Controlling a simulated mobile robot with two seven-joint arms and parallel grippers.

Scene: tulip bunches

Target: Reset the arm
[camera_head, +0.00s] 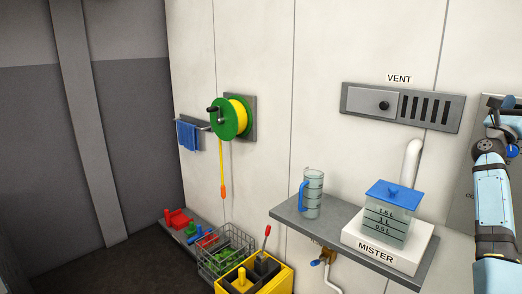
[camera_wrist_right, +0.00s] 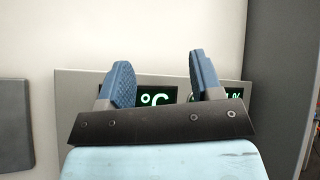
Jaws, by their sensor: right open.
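My right arm (camera_head: 493,205) stands raised at the right edge of the head view, light blue with dark joints. Its upper end is partly cut off by the frame edge there. My right gripper (camera_wrist_right: 163,82) shows in the right wrist view with its two blue-padded fingers spread apart and nothing between them. Behind the fingers is a grey wall panel with a dark display (camera_wrist_right: 153,97) showing green "°C" and "%" signs. The fingers hide part of the display. I cannot tell whether they touch the panel. My left gripper is in neither view.
A grey shelf (camera_head: 286,211) holds a blue-handled jug (camera_head: 313,194) and a white mister (camera_head: 390,243) with a blue-lidded tank. A vent (camera_head: 404,107) is above. A green-yellow reel (camera_head: 229,118), blue cloth (camera_head: 188,135), wire basket (camera_head: 226,252) and yellow crate (camera_head: 271,279) are further left.

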